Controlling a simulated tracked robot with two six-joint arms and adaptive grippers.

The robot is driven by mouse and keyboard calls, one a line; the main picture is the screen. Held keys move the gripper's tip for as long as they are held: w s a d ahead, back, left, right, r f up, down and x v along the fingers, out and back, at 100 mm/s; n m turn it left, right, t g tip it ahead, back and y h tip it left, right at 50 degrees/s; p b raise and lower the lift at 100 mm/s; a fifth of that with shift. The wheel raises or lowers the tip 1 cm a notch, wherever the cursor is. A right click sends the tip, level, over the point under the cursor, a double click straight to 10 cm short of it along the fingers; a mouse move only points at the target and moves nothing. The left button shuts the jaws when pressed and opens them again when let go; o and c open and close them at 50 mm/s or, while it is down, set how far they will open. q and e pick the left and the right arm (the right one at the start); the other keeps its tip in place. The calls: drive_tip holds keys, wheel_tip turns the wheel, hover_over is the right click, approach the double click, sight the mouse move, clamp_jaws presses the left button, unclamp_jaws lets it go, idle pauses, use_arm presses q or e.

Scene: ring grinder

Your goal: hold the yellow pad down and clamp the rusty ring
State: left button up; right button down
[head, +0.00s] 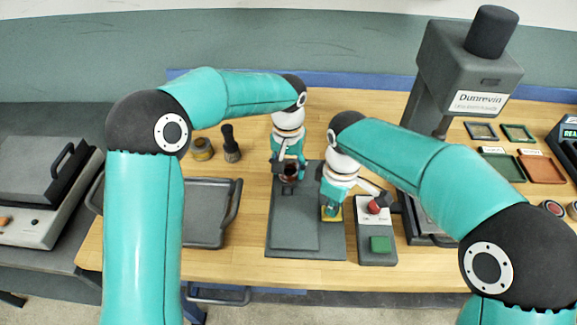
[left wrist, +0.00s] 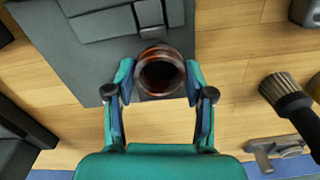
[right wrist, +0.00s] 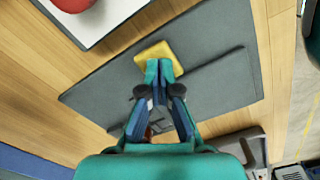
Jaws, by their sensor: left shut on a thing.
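The rusty ring (head: 290,175) stands at the back edge of the grey plate (head: 291,249). My left gripper (head: 287,171) is shut on it; in the left wrist view the ring (left wrist: 160,50) sits between the two fingertips (left wrist: 160,78), its dark bore facing the camera. The yellow pad (head: 338,214) lies at the right edge of the plate. My right gripper (head: 331,211) is shut, with its tips down on the pad. In the right wrist view the closed tips (right wrist: 159,72) overlap the near side of the pad (right wrist: 155,52).
A control box (head: 376,257) with red and green buttons stands just right of the plate. The grey press (head: 467,70) rises behind it. A grey tray (head: 205,212) lies to the left, with a brush (head: 231,146) and a brass jar (head: 203,149) behind it.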

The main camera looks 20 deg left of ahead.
use_arm(q)
drive_tip(key=shift+s+f, duration=0.2)
drive_tip(key=shift+f, duration=0.2)
use_arm(e)
drive_tip(key=shift+s+f, duration=0.1)
drive_tip(key=shift+f, duration=0.05)
use_arm(q)
drive_tip(key=o, duration=1.3)
drive_tip(key=shift+w, duration=0.1)
drive_tip(key=shift+r, duration=0.1)
drive_tip(key=shift+w+r, duration=0.1)
drive_tip(key=shift+r, duration=0.4)
wheel_tip(320, 180, up, 8)
drive_tip(key=shift+r, duration=0.1)
